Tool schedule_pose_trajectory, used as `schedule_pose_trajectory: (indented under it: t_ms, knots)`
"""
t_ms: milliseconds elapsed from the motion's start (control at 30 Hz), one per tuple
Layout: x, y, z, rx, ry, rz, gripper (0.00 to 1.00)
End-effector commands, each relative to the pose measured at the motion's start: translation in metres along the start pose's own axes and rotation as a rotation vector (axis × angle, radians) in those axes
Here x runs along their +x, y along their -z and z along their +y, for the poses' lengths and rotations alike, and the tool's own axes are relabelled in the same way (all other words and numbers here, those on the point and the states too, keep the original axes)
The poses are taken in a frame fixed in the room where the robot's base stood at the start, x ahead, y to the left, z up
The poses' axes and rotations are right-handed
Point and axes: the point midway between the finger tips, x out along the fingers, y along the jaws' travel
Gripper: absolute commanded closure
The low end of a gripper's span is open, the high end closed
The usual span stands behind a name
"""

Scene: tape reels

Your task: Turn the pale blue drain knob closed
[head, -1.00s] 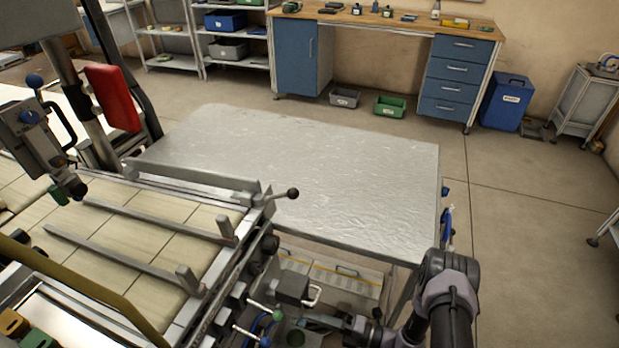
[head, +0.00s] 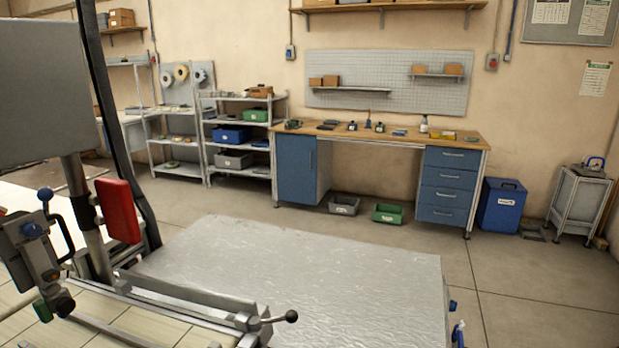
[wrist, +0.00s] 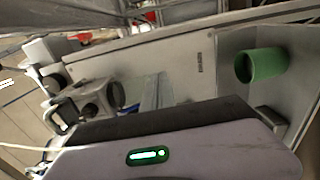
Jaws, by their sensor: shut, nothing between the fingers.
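I cannot make out the pale blue drain knob for sure in either current view. My gripper (wrist: 156,82) shows in the wrist view as narrow grey-blue fingers beyond the dark and pale housing with a green light; they are shut and hold nothing. A grey block with a round dark opening (wrist: 103,97) is just left of the fingers, apart or touching I cannot tell. In the head view my gripper is out of frame. Small blue parts (head: 453,306) show at the right edge of the metal table; whether one is the knob is unclear.
The head view shows the metal tabletop (head: 290,275), bare, a machine with a black-ended lever (head: 290,316), and open floor (head: 540,285) at right.

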Motion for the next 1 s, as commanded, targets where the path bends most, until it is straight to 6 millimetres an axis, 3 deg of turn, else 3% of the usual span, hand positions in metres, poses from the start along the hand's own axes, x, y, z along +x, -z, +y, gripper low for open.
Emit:
schedule_pose_trajectory:
  t_ms: [533,767,1000]
  knots:
    - [0.000,0.002,0.001,0.002,0.001,0.006,1.00]
    - [-0.001,-0.006,0.001,0.000,0.000,0.004,1.00]
    - [-0.038,-0.008,0.001,0.001,0.000,-0.002,1.00]
